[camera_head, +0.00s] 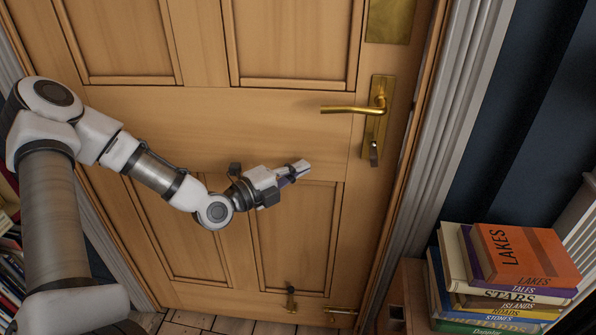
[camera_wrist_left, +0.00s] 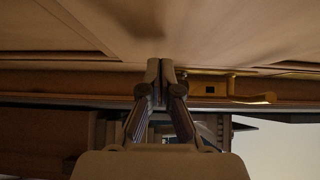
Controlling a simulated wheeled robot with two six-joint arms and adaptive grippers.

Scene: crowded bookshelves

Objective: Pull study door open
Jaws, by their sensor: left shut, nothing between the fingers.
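The wooden panelled door (camera_head: 270,130) fills most of the head view. Its brass lever handle (camera_head: 352,109) points left from a tall backplate (camera_head: 379,100) near the door's right edge, with a keyhole fitting (camera_head: 374,153) below. My left gripper (camera_head: 303,168) is shut and empty in front of the door, below and left of the lever and apart from it. In the left wrist view, the shut fingertips (camera_wrist_left: 160,71) are near the door face (camera_wrist_left: 190,35), and a brass handle (camera_wrist_left: 245,97) shows to their right. My right gripper is not in view.
A pale door frame (camera_head: 455,110) runs along the right side. A stack of books (camera_head: 525,255) stands at the lower right. More books (camera_head: 12,270) fill a shelf at the left edge. Small brass fittings (camera_head: 290,298) show low on the door.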

